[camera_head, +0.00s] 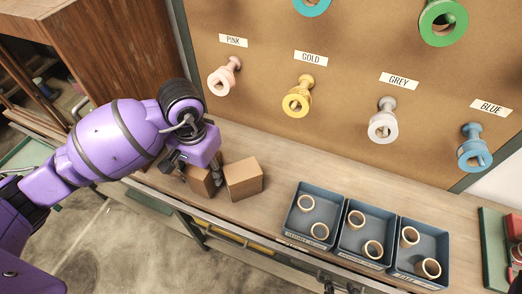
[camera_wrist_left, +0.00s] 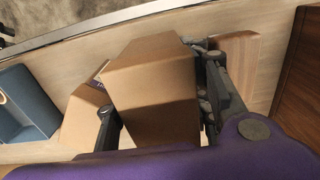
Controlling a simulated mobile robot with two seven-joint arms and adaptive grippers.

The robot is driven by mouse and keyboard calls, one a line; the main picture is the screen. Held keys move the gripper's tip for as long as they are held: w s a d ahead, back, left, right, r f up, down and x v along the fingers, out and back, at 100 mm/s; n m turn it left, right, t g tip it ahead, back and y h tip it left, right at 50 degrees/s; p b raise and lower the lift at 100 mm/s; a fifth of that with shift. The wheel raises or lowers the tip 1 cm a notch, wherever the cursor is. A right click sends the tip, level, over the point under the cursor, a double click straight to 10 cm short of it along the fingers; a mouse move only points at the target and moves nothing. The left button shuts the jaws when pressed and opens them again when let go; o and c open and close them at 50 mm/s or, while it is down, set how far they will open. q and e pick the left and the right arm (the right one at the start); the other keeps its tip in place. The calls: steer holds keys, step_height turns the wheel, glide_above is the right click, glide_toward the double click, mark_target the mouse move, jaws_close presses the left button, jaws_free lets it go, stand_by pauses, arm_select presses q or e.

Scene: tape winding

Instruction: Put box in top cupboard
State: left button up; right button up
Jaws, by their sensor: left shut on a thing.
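My left gripper (camera_head: 188,172) comes in from the left over the workbench. It is shut on a brown cardboard box (camera_head: 201,181), which the gripper partly hides. In the left wrist view this box (camera_wrist_left: 152,85) sits between the two fingers. I cannot tell whether it touches the bench. A second cardboard box (camera_head: 243,178) stands on the bench just right of it; it also shows in the wrist view (camera_wrist_left: 80,118). A brown wooden cupboard (camera_head: 115,45) stands at the upper left; its inside is not clearly seen. Small dark parts at the bottom edge may be my right gripper (camera_head: 341,288).
Several blue trays (camera_head: 340,240) with tape rings stand on the bench to the right. A brown pegboard (camera_head: 290,60) with coloured spools and name labels rises behind. Another brown block (camera_wrist_left: 240,58) shows beyond the right finger in the wrist view.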

arm_select(q)
steer(key=shift+f, duration=1.4)
steer(key=o, duration=1)
steer(key=shift+r, duration=0.1)
